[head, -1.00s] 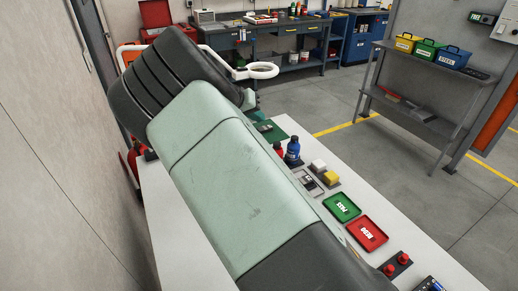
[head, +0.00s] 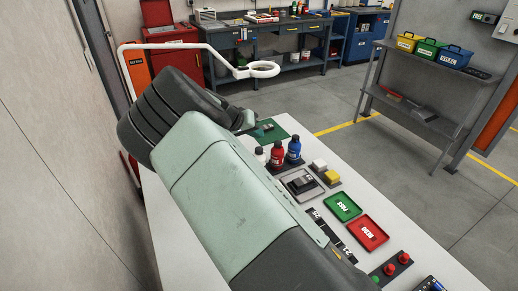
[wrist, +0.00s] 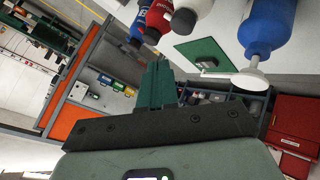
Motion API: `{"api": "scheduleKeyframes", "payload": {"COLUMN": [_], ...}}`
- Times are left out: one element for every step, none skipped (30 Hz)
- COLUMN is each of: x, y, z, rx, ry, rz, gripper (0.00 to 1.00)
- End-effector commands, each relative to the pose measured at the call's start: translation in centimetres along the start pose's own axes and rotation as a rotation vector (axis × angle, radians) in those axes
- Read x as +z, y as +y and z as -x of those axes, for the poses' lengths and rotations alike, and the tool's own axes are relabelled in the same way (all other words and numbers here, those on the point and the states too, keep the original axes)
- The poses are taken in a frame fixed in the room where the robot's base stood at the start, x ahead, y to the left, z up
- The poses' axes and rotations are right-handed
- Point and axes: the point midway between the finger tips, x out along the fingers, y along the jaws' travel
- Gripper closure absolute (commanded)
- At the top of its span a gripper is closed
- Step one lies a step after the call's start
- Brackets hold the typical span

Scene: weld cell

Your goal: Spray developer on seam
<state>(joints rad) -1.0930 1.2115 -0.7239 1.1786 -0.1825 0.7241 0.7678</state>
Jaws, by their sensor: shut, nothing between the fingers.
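A white bottle (head: 260,155), a red bottle (head: 277,154) and a blue bottle (head: 293,149), all with dark caps, stand in a row on the bench; no seam can be made out. In the wrist view the blue (wrist: 137,28), red (wrist: 158,18) and white (wrist: 190,12) bottles show at the top, apart from my gripper (wrist: 157,65). Its green fingers are shut and empty. In the head view my arm hides most of the gripper. A small grey metal part (head: 303,184) sits in a tray (head: 290,190) right of the bottles.
A green mat (head: 280,126) with a small device lies beyond the bottles. A white ring lamp (head: 263,69) hangs over the bench's far end. White and yellow blocks (head: 325,172), a green tray (head: 342,207) and a red tray (head: 368,232) lie nearer. A large blue cylinder (wrist: 268,25) is close in the wrist view.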

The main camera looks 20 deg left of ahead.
Motion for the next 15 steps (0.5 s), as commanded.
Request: {"api": "scheduleKeyframes", "payload": {"x": [0.3, 0.5, 0.7, 0.8, 0.9, 1.0, 1.1, 1.2, 1.2, 1.3, 1.3, 1.3, 1.3, 1.3, 1.3], "y": [-0.3, -0.5, -0.7, -0.8, -0.9, -1.1, -1.1, -1.2, -1.3, -1.3, -1.3, -1.4, -1.4, -1.4, -1.4], "z": [-0.5, -0.7, -0.9, -1.1, -1.3, -1.4, -1.6, -1.6, -1.7, -1.8, -1.8, -1.9, -1.9, -1.9, -1.9], "rx": [0.001, 0.000, 0.000, 0.000, 0.000, 0.000, 0.000, 0.000, 0.000, 0.000, 0.000, 0.000, 0.000, 0.000, 0.000], "ry": [0.000, 0.000, 0.000, 0.001, 0.001, 0.000, 0.000, 0.000, 0.000, 0.000, 0.000, 0.000, 0.000, 0.000, 0.000], "rz": [0.002, 0.002, 0.001, 0.001, 0.000, 0.000, 0.000, 0.000, 0.000, 0.000, 0.000, 0.000, 0.000, 0.000, 0.000], "gripper": [1.00, 1.00, 1.00, 1.00, 1.00, 1.00, 1.00, 1.00, 1.00, 1.00, 1.00, 1.00, 1.00, 1.00, 1.00]}}
